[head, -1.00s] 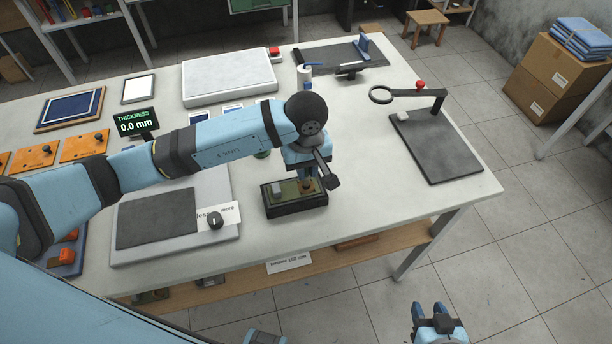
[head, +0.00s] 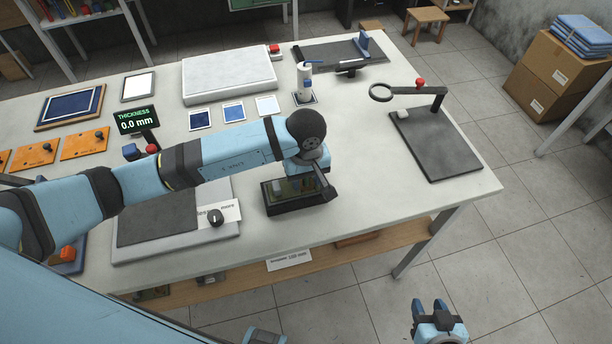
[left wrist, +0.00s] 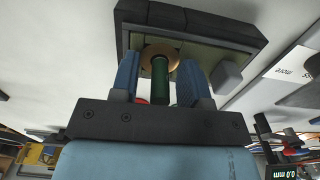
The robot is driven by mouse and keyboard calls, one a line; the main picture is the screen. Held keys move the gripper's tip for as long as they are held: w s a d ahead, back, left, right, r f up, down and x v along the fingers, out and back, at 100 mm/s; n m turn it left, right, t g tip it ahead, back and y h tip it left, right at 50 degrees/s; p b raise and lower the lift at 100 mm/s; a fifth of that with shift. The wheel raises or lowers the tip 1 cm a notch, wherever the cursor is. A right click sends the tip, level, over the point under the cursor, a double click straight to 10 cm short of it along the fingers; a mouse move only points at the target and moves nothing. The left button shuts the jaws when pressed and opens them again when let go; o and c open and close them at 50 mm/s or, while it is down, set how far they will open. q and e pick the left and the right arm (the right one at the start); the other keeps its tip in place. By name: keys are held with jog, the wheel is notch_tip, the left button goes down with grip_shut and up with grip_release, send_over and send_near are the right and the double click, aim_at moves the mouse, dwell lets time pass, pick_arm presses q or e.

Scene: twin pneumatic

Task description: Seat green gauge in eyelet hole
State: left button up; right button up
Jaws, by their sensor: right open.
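The green gauge (left wrist: 160,80) is a slim dark green cylinder in the left wrist view. Its far end is at the brass eyelet (left wrist: 161,54) on the plate of a black-rimmed fixture (left wrist: 190,16); how deep it sits I cannot tell. My left gripper (left wrist: 158,82) has its blue fingers on either side of the gauge, with a visible gap on both sides. In the head view the left gripper (head: 306,184) is low over the fixture (head: 300,207) and hides gauge and eyelet. My right gripper (head: 430,306) is open and empty, away from the table.
A grey block (left wrist: 226,76) stands on the fixture plate beside the right-hand finger. A ring magnifier stand (head: 440,145) is to the right. The table between fixture and stand is clear.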

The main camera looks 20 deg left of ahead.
pick_arm(q)
jog(key=shift+r, duration=0.15)
notch_tip(320, 180, up, 11)
jog(key=shift+r+b, duration=0.1)
jog(key=shift+b, duration=0.95)
jog(key=shift+r, duration=0.4)
